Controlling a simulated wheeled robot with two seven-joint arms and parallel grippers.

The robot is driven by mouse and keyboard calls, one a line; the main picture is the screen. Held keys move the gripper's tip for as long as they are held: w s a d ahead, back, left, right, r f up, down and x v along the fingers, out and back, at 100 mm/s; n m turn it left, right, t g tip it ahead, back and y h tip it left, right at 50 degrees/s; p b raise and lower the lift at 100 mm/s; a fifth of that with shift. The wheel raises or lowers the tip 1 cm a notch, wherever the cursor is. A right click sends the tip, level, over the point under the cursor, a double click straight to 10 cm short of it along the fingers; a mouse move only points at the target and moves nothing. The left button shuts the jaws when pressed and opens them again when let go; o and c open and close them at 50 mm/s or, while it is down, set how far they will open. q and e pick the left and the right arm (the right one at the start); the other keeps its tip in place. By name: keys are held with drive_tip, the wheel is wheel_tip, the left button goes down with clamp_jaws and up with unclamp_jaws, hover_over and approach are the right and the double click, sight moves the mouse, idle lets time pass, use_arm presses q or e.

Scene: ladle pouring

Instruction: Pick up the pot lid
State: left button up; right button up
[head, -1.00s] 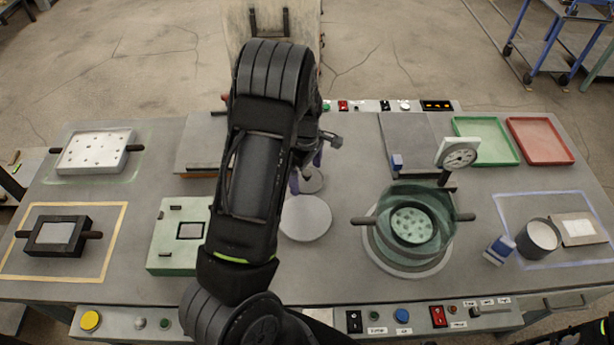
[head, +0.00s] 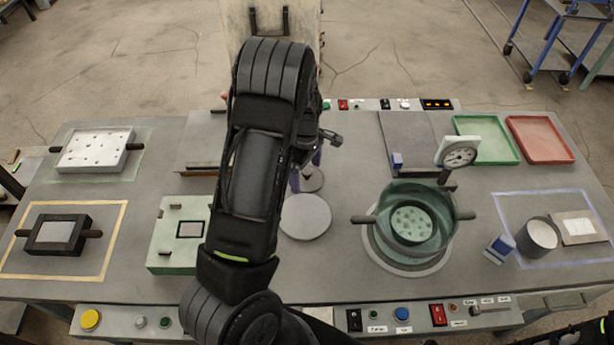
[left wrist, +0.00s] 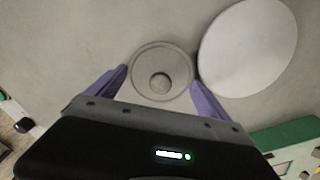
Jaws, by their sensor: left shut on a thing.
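The pot lid (left wrist: 148,88) is a small grey disc with a round knob in its middle. It lies between the two purple fingers of my left gripper (left wrist: 160,78), which is shut on it. In the head view the lid (head: 313,181) shows just right of my left forearm, partly hidden by the gripper (head: 307,172). I cannot tell whether the lid is clear of the table. The green pot (head: 448,199) stands open to the right, with two dark side handles and a pale perforated piece inside. My right gripper is not in view.
A pale round plate (head: 306,217) lies close in front of the lid. A dial gauge (head: 459,157) stands behind the pot. A grey cup (head: 540,236) is at the right, with green (head: 487,161) and red (head: 541,161) trays behind. My left arm hides the table's middle.

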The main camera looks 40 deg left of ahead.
sight(306, 171)
use_arm(q)
drive_tip(key=shift+c, duration=0.2)
drive_tip(key=shift+r, duration=0.5)
wheel_tip(306, 171, up, 9)
drive_tip(key=shift+r+b, duration=0.1)
drive_tip(key=shift+b, duration=0.85)
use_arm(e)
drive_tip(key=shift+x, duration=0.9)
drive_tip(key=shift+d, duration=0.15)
